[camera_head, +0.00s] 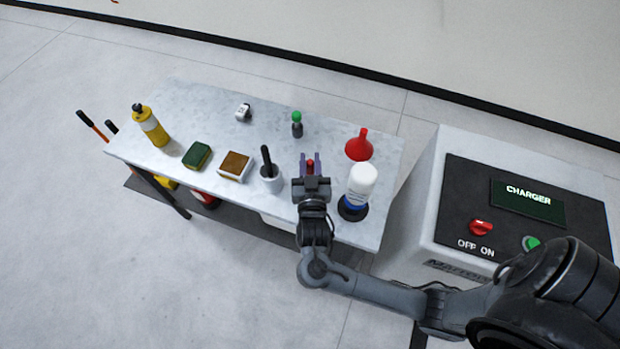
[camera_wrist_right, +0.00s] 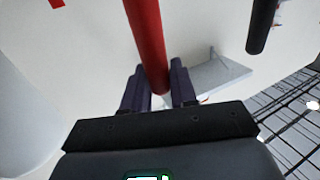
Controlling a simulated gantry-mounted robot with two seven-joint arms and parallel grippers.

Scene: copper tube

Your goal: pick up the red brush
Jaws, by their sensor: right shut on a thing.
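The red brush shows in the right wrist view as a long red handle (camera_wrist_right: 147,35) that runs down between my two dark fingers. In the head view only a small red part of the brush (camera_head: 310,164) shows between the fingertips. My right gripper (camera_head: 310,160) is over the table's front part, and its fingers (camera_wrist_right: 160,85) are shut on the red handle. The lower end of the brush is hidden by the gripper. My left gripper is in neither view.
A red funnel (camera_head: 359,145) and a green-topped item (camera_head: 297,124) are behind. The charger box (camera_head: 520,210) stands right of the table (camera_head: 200,105).

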